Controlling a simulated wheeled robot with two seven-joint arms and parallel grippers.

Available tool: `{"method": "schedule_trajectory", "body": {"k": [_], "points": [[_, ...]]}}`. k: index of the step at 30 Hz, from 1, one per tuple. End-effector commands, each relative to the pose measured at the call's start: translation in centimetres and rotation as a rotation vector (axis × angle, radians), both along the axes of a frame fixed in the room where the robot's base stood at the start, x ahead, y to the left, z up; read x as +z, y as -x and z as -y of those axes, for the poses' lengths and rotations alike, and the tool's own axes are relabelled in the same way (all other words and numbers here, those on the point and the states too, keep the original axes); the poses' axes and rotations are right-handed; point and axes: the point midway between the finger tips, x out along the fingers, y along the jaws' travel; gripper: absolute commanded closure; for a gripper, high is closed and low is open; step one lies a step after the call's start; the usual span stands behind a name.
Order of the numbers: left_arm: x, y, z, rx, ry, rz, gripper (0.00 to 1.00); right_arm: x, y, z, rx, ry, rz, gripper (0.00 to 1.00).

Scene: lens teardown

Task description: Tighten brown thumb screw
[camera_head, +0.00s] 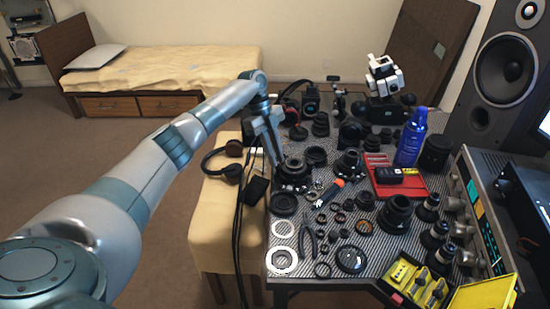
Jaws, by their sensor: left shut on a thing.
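My left arm comes in from the left, and my left gripper (277,163) points down at the left edge of the bench. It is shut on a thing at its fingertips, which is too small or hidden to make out. The fingertips are right beside a black lens part (294,172) on the mat; I cannot tell whether they touch it. I cannot make out a brown thumb screw; the area at the fingertips is partly hidden by the gripper. My right gripper is not in view.
The bench mat (305,240) is crowded with lenses and rings. Headphones (232,173) and black cables lie left of the bench.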

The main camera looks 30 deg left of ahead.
Motion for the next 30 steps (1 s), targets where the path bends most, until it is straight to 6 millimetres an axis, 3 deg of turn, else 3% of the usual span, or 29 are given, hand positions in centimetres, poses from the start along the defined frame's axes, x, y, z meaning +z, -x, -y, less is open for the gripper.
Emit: {"method": "schedule_trajectory", "body": {"k": [11,12,14,30], "points": [[0.05,-0.04,-0.03,-0.004,-0.001,0.002,1.00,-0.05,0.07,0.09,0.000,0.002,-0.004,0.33],[0.05,-0.04,-0.03,-0.004,-0.001,0.002,0.73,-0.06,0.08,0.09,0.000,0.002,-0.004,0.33],[0.04,-0.02,-0.02,-0.004,-0.001,0.001,0.63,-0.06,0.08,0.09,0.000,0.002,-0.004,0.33],[0.06,0.03,-0.04,0.006,-0.001,0.000,0.63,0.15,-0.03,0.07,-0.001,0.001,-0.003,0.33]]}}
